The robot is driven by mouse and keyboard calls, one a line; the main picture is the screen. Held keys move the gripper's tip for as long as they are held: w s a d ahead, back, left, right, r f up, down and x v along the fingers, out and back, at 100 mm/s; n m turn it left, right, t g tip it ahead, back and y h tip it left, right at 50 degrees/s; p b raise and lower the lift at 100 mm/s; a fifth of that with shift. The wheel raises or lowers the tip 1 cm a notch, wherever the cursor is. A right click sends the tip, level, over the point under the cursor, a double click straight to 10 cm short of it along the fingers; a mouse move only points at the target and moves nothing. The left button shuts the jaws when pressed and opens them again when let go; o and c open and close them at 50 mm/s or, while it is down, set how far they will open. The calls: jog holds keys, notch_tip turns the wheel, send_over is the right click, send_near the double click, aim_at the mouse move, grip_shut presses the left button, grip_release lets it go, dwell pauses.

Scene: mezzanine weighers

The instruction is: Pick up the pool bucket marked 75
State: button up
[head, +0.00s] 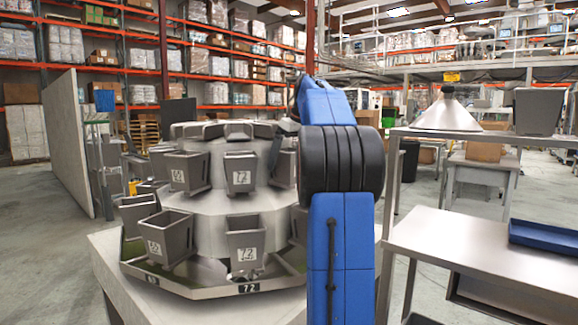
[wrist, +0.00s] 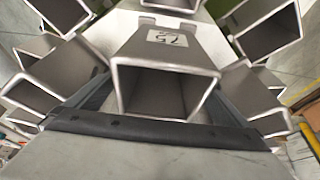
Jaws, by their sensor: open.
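In the wrist view a grey, open-topped metal bucket (wrist: 168,60) with a white label is in the middle. The label is upside down and small; it may read 75, but I cannot be sure. My gripper (wrist: 165,90) is open, with a dark finger on each side of this bucket. I cannot tell whether the fingers touch it. In the head view my blue arm hides the gripper and part of the weigher (head: 235,205). Buckets marked 72 (head: 245,246) and what looks like 62 (head: 166,240) show left of my arm.
More grey buckets stand close on both sides in the wrist view, one at the left (wrist: 50,65) and one at the right (wrist: 250,95). In the head view a metal table (head: 440,240) with a blue tray (head: 545,238) stands at the right.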

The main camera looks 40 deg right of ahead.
jog(key=shift+w+f, duration=0.1)
jog(key=shift+f, duration=0.2)
jog(key=shift+c, duration=0.6)
jog(key=c, duration=1.3)
jog(key=shift+o, duration=0.2)
jog(key=shift+r, duration=0.15)
